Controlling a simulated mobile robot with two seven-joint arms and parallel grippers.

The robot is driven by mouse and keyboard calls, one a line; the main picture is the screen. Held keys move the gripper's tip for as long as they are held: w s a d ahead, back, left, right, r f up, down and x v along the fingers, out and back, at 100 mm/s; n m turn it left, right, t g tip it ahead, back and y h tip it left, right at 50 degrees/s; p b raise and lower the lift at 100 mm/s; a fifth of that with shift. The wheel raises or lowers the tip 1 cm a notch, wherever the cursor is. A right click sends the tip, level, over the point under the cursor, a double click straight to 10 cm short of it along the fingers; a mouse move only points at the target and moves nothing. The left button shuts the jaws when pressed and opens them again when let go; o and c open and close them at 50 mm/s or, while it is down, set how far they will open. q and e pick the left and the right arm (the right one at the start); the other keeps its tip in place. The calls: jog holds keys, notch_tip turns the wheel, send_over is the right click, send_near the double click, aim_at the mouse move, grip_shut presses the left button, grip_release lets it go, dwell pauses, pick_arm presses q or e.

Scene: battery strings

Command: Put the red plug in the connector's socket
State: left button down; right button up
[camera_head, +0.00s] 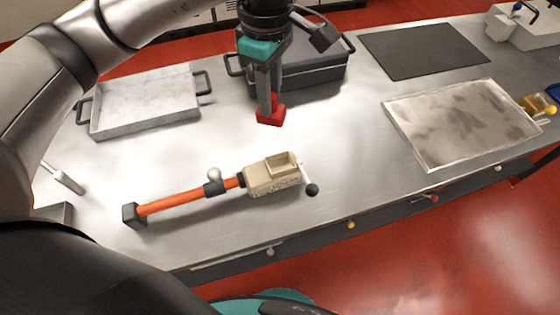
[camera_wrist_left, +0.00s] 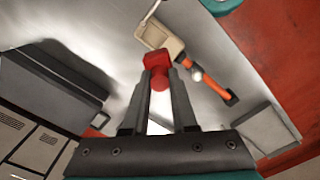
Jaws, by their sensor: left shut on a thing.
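The red plug (camera_head: 270,116) is held between the fingertips of my left gripper (camera_head: 268,100), which is shut on it above the metal table. In the left wrist view the red plug (camera_wrist_left: 157,66) sits at the tips of my left gripper (camera_wrist_left: 158,84). The beige connector (camera_head: 273,175) lies on the table, nearer the front edge, with an open socket on its top. An orange cable (camera_head: 188,199) runs left from it. The connector (camera_wrist_left: 160,38) also shows in the left wrist view, beyond the plug. The plug is apart from the connector. My right gripper is not in view.
A dark grey case (camera_head: 312,70) stands just behind my left gripper. A light metal tray (camera_head: 145,112) is at the left, and a shallow stained tray (camera_head: 460,125) is at the right. A dark mat (camera_head: 424,50) lies behind it. The table around the connector is mostly clear.

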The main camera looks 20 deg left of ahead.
pick_arm(q)
jog(key=n, duration=0.2)
jog(key=w+r+n, duration=0.1)
jog(key=n, duration=0.1)
jog(key=d+n+p, duration=0.1)
jog(key=n, duration=0.1)
jog(key=shift+w+r, duration=0.15)
jog(key=shift+r, duration=0.1)
jog(key=shift+d+n, duration=0.1)
jog(key=shift+n, duration=0.2)
jog(key=shift+f, duration=0.15)
notch_tip(320, 180, down, 16)
jog(key=shift+r+b, duration=0.1)
jog(key=shift+b, duration=0.25)
jog(key=shift+f, duration=1.95)
jog(key=shift+f+b, duration=0.2)
jog(key=shift+b, duration=0.2)
jog(key=c, duration=0.7)
grip_release()
jog(key=shift+r, duration=0.1)
